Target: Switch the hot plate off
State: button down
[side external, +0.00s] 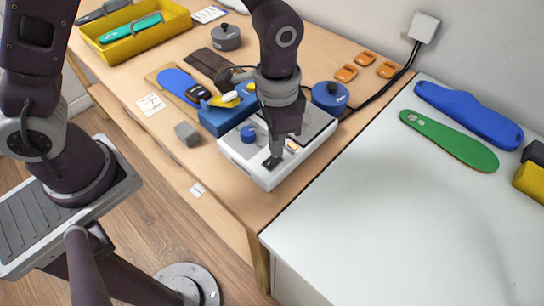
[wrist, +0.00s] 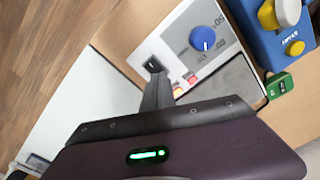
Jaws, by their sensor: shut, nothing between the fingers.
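The hot plate (side external: 232,153) is a white box on the wooden bench with a dark top plate (side external: 315,124). Its panel (wrist: 178,42) has a blue knob (side external: 248,134), which also shows in the wrist view (wrist: 202,38). A small black switch (wrist: 153,64) sits near the panel's corner. Red and orange lights (wrist: 178,91) beside it look lit. My gripper (side external: 274,158) is shut and empty, pointing down over the switch corner. In the wrist view the fingertips (wrist: 155,78) are right beside the switch. I cannot tell whether they touch it, nor the switch's position.
A blue device (side external: 222,118) with yellow knobs stands close behind the hot plate. A round blue pot (side external: 330,97) is at its back right. A grey block (side external: 188,134) lies to the left. The white table (side external: 390,210) at right is mostly clear.

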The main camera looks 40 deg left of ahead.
jog(key=shift+f, duration=0.7)
dwell(0.3)
jog(key=shift+r, duration=3.5)
jog(key=s+a+r+n+t, duration=0.3)
jog(key=s+a+r, duration=0.3)
jog(key=a+r, duration=0.45)
jog(key=s+a+r+n+t, duration=0.2)
jog(key=s+a+r+n, duration=0.1)
jog(key=s, duration=0.6)
jog(key=shift+s+a+r+t, duration=0.2)
jog(key=shift+r+t, duration=0.1)
jog(key=shift+r, duration=0.1)
